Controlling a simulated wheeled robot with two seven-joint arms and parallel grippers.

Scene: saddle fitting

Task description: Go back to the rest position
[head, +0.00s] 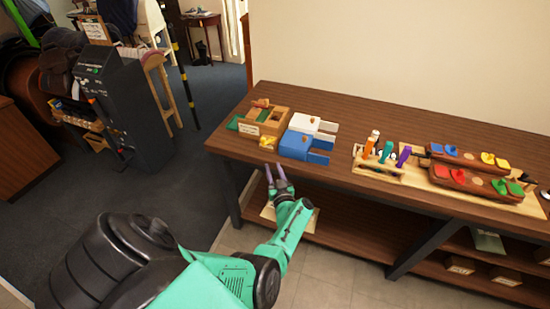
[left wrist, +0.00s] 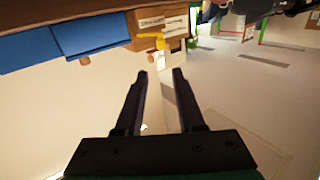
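My left gripper (head: 279,177) is in front of the table's front edge, below the blue and white boxes. In the left wrist view its two dark fingers (left wrist: 162,80) stand apart with nothing between them. My green and black left arm comes in from the lower left of the head view. My right gripper is not in view.
A wooden table (head: 330,187) runs along the wall. It bears a wooden box (head: 276,124), a blue box (head: 295,144), a white box (head: 304,124) and a wooden board (head: 412,176) with coloured pieces. A dark machine (head: 112,95) stands at left. The floor (head: 200,150) between is clear.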

